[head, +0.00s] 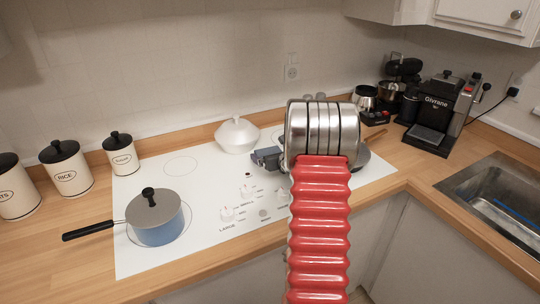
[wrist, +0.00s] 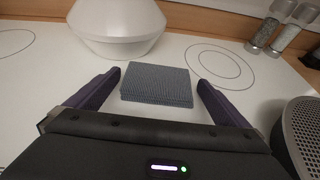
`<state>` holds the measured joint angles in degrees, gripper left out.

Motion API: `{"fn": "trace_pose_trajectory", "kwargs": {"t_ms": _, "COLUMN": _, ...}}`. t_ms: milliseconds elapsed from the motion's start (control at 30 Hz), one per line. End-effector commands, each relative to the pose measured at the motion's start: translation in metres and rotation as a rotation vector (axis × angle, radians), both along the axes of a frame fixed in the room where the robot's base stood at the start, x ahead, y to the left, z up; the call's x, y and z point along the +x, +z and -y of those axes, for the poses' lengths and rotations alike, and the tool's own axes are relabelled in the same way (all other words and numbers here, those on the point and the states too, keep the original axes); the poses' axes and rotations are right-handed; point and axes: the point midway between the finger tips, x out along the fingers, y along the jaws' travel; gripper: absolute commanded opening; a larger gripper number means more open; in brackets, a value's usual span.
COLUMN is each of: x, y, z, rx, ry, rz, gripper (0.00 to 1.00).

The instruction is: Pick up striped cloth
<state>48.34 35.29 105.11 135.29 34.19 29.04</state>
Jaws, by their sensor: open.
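The striped cloth (wrist: 156,86) is a folded, blue-grey, finely striped pad lying flat on the white cooktop in the wrist view. My gripper (wrist: 158,81) is open, with one dark finger on each side of the cloth. The cloth lies between and a little beyond the fingertips, and I see no contact with it. In the head view my gripper (head: 265,157) is small and partly hidden by my arm. I cannot make out the cloth there.
A white lidded pot (wrist: 118,28) stands just behind the cloth, left of centre. Two shakers (wrist: 278,30) stand at the back right. A dark perforated object (wrist: 300,135) is close on the right. A blue pot (head: 157,222) sits at the cooktop's front left.

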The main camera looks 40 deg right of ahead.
Motion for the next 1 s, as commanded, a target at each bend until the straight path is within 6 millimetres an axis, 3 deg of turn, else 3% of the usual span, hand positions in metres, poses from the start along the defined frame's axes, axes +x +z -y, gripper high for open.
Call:
{"fn": "trace_pose_trajectory", "kwargs": {"t_ms": 200, "x": -0.0004, "y": 0.0001, "z": 0.0002, "rx": 0.0, "ry": 0.0, "rz": 0.0, "gripper": 1.0}}
{"fn": "trace_pose_trajectory", "kwargs": {"t_ms": 700, "x": -0.0004, "y": 0.0, "z": 0.0002, "rx": 0.0, "ry": 0.0, "rz": 0.0, "gripper": 0.65}}
{"fn": "trace_pose_trajectory", "kwargs": {"t_ms": 1000, "x": -0.0003, "y": 0.0025, "z": 0.0004, "rx": 0.0, "ry": 0.0, "rz": 0.001, "gripper": 0.64}}
